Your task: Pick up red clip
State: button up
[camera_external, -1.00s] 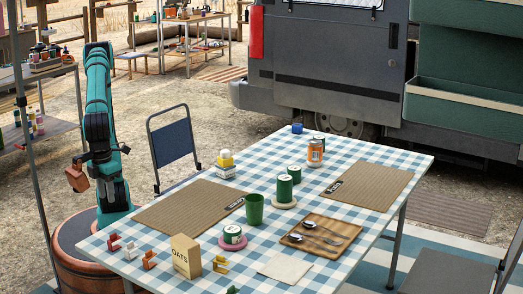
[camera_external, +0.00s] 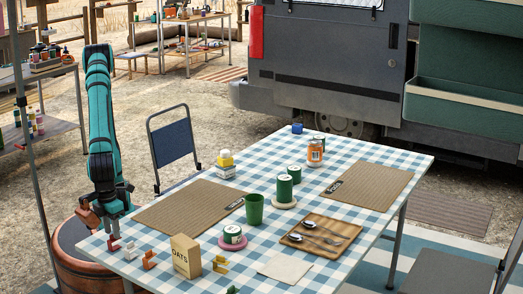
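A red clip (camera_external: 114,243) stands on the checked tablecloth near the table's left corner. A white clip (camera_external: 131,250) is just right of it, and an orange-red clip (camera_external: 149,260) is further right. My gripper (camera_external: 101,224) points down above and slightly left of the red clip. Its two brownish fingers look spread apart, with nothing seen between them. The fingertips are small here, and I cannot tell if the right one touches the clip.
An oats box (camera_external: 186,256) stands right of the clips, with a yellow clip (camera_external: 220,264) beyond it. A brown placemat (camera_external: 188,209) lies behind them. A green cup (camera_external: 254,209), a can on a pink coaster (camera_external: 232,236) and a wooden tray (camera_external: 322,238) are further right.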

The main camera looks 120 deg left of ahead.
aim_at(112, 235)
jog(key=shift+d+f, duration=0.15)
jog(key=shift+f, duration=2.15)
grip_shut()
